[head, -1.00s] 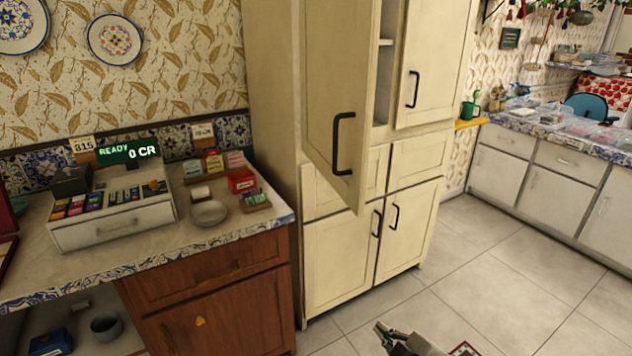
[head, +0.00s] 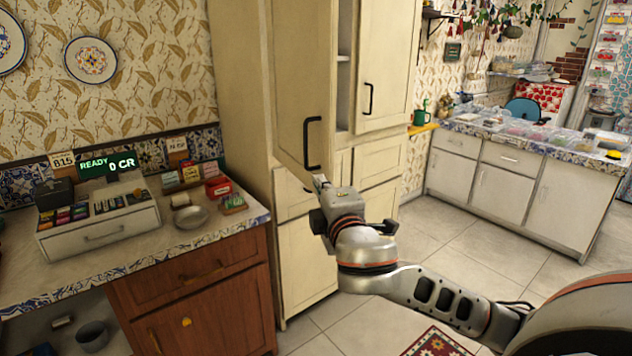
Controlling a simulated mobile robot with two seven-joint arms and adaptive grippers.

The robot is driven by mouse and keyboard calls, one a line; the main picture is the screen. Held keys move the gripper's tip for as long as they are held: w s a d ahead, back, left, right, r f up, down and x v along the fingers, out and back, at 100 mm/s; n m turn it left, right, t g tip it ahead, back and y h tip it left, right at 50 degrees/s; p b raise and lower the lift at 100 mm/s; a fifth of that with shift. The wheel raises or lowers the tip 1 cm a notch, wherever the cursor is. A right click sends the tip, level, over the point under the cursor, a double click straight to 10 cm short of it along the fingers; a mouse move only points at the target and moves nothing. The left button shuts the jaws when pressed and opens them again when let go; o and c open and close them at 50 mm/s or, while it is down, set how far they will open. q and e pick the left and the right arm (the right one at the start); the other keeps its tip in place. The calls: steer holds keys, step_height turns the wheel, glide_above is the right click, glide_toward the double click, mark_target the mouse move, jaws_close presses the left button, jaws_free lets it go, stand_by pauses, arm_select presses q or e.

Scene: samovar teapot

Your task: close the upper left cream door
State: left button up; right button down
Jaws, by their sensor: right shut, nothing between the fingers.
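The upper left cream door (head: 291,80) stands ajar on the tall cream cabinet (head: 237,110), swung out towards me, with a dark gap on its right showing a shelf. Its black bar handle (head: 312,144) is near its lower right edge. My right gripper (head: 320,181) is shut and empty, just below the handle at the door's lower edge; I cannot tell whether it touches the door. My right arm comes in from the lower right and hides part of the lower cabinet doors. My left gripper is not in view.
The upper right cream door (head: 383,65) is closed. A counter with a cash register (head: 98,222) and a small bowl (head: 191,217) stands on the left. A white counter (head: 502,178) is at the right. Tiled floor (head: 430,240) lies open between, with a red patterned rug (head: 437,342) below.

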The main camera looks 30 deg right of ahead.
mark_target(327, 166)
steer(key=shift+w+d+b, duration=0.2)
steer(key=shift+w+d, duration=1.55)
steer(key=shift+w, duration=0.2)
steer(key=shift+w+d+b, duration=0.15)
steer(key=shift+w+d, duration=1.55)
steer(key=shift+w, duration=0.2)
steer(key=shift+d, duration=0.1)
